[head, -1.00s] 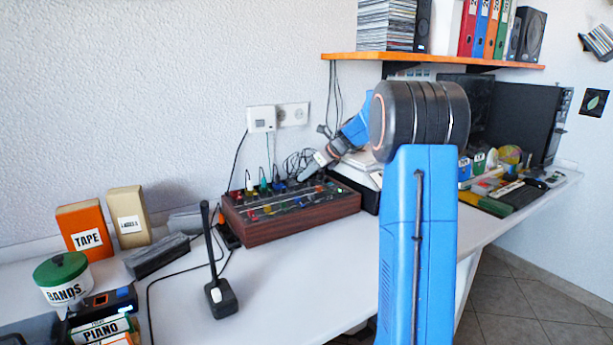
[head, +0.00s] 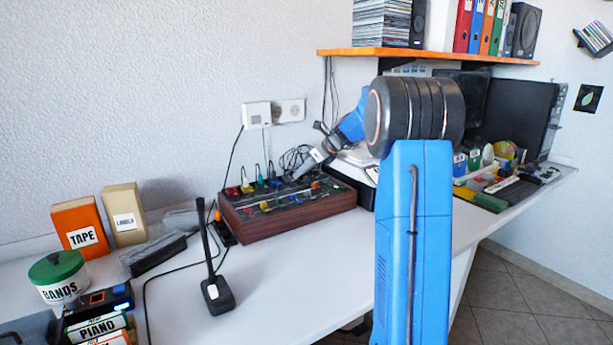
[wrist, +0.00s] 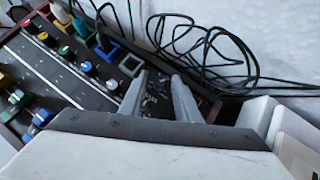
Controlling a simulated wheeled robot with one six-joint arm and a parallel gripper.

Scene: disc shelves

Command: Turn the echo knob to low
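The mixer-like box (head: 290,225) with wooden sides stands on the white desk against the wall. Its dark panel carries coloured knobs and sliders. No label is readable, so I cannot tell which is the echo knob. In the head view, my gripper (head: 297,174) is over the box's back right part.
Black cables (wrist: 215,50) lie coiled behind the box. A black stand microphone (head: 217,294) stands in front and left. An orange TAPE box (head: 80,228) and a BANDS tin (head: 60,276) are farther left. The desk in front of the box is clear.

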